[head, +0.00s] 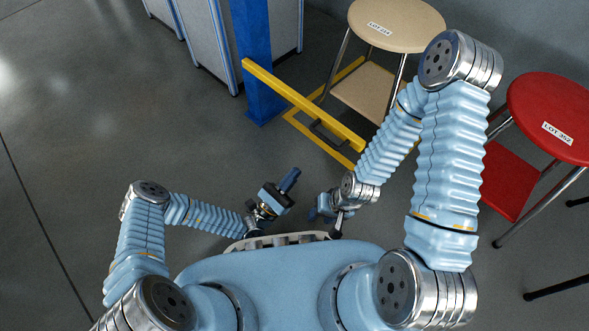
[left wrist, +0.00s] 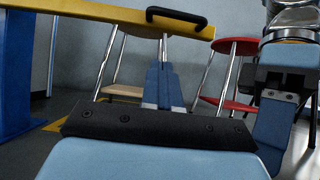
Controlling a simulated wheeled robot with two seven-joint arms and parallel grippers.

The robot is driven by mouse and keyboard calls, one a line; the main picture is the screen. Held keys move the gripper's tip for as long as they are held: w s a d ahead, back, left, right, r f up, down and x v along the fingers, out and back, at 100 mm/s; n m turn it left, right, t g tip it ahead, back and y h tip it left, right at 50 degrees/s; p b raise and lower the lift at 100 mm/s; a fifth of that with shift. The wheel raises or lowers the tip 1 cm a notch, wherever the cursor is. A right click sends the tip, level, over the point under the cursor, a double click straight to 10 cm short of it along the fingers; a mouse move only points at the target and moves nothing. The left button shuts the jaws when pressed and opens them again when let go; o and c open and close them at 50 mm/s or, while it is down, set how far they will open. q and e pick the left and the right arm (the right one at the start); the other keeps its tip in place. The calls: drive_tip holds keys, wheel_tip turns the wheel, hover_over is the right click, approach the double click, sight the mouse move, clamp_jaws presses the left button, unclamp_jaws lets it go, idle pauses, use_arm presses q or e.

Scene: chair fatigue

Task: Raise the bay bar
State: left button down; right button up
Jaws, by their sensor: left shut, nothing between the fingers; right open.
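The yellow bay bar (head: 300,102) reaches out from a blue post (head: 255,50) and lies roughly level. A black handle (head: 327,136) sits near its free end. In the left wrist view the bar (left wrist: 95,12) crosses the top, with the handle (left wrist: 177,19) above and beyond my fingers. My left gripper (head: 290,177) is shut and empty, apart from the bar, on my side of it; its closed fingers show in the left wrist view (left wrist: 162,82). My right gripper (head: 322,208) is open, low beside my body, partly hidden by its own wrist.
A beige stool (head: 395,22) labelled LOT 214 stands behind the bar inside a yellow floor outline (head: 295,122). A red stool (head: 550,105) labelled LOT 352 stands at right. Grey cabinets (head: 205,40) stand behind the post. The floor at left is clear.

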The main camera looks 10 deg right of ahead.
use_arm(q)
drive_tip(key=w+d+r, duration=0.4)
drive_tip(key=d+r, duration=0.1)
drive_tip(key=r, duration=0.3)
drive_tip(key=shift+w+d, duration=0.2)
drive_tip(key=shift+d, duration=0.1)
drive_tip(key=shift+r, duration=0.1)
